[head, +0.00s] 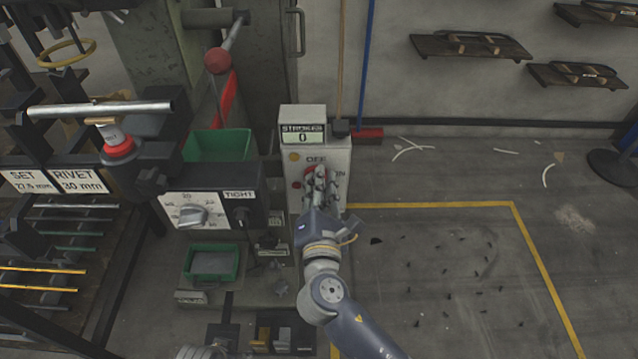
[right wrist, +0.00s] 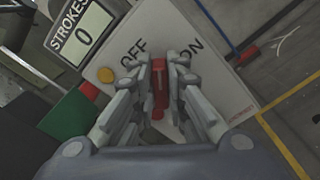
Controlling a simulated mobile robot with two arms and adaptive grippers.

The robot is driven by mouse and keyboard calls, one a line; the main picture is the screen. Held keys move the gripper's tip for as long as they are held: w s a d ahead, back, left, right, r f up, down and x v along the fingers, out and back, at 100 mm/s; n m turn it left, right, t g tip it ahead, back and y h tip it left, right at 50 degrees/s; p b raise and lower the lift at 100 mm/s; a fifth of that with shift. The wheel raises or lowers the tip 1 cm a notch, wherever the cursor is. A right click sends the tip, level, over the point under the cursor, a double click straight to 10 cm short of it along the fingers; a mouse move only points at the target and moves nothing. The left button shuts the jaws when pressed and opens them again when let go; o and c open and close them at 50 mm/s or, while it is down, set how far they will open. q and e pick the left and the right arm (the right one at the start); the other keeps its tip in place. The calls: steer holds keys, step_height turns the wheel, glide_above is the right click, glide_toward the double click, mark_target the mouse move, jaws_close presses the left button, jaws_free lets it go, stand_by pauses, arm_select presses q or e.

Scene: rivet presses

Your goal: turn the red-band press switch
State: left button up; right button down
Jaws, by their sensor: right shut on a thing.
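The switch box (head: 332,160) of the press is a light grey cabinet with OFF and ON printed on its face and a STROKES display (head: 303,136) reading 0 on top. Its red switch (right wrist: 158,82) shows between my right fingers in the right wrist view, below and between the two words. My right gripper (head: 318,180) is shut on the switch, with fingers on both sides of it. The fingers hide part of the switch, and I cannot tell which word it points to. Only a grey bit of what seems my left gripper (head: 202,352) shows at the bottom edge.
Left of the box are a dial panel (head: 190,213) marked TIGHT, green bins (head: 218,147) and a red-knobbed lever (head: 217,61). A yellow button (right wrist: 105,75) sits beside OFF. The floor (head: 430,240) to the right is open, with yellow lines and scattered dark bits.

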arm_select(q)
steer(key=w+b+v, duration=0.1)
steer(key=b+v, duration=0.3)
steer(key=v, duration=0.8)
steer(key=shift+w+r+t, duration=0.2)
steer(key=shift+r+t, duration=0.2)
steer(key=shift+r, duration=0.15)
arm_select(e)
steer(key=m, duration=0.6)
steer(key=f+m, duration=0.1)
steer(key=m, duration=0.2)
steer(key=shift+d+m, duration=0.25)
steer(key=shift+m, duration=0.15)
arm_select(q)
steer(key=shift+a, duration=0.15)
arm_select(e)
steer(key=c, duration=1.6)
jaws_free()
steer(key=shift+s, duration=0.1)
steer(key=s, duration=1.1)
steer(key=shift+s, duration=0.4)
